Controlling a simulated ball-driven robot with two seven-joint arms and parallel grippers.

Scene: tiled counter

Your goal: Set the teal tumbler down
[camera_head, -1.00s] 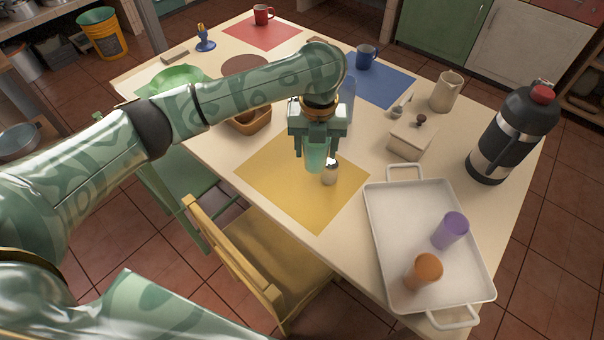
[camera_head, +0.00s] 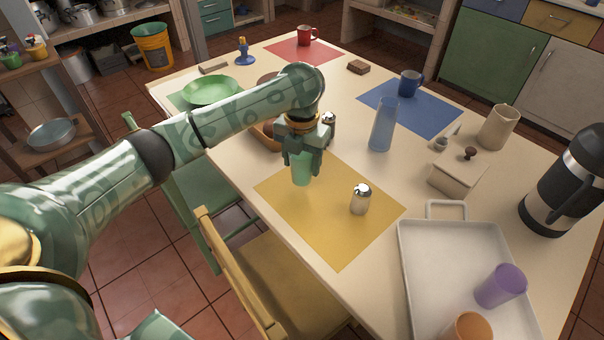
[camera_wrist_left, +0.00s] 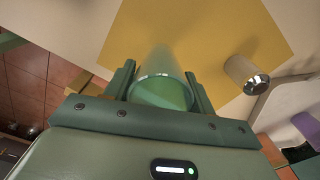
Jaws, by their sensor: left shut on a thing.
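My left gripper (camera_head: 302,160) is shut on the teal tumbler (camera_head: 302,174), over the back-left part of the yellow mat (camera_head: 330,235). The tumbler is upright, its upper part between the fingers. In the left wrist view the tumbler (camera_wrist_left: 162,92) sits between the two fingers (camera_wrist_left: 160,85), with the yellow mat (camera_wrist_left: 240,40) beyond it. I cannot tell whether its base touches the mat. My right gripper is not in view.
A metal-topped shaker (camera_head: 360,200) stands on the mat, right of the tumbler. Another shaker (camera_head: 328,125) stands just behind the gripper. A white tray (camera_head: 450,260) holds purple (camera_head: 500,287) and orange (camera_head: 468,328) tumblers.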

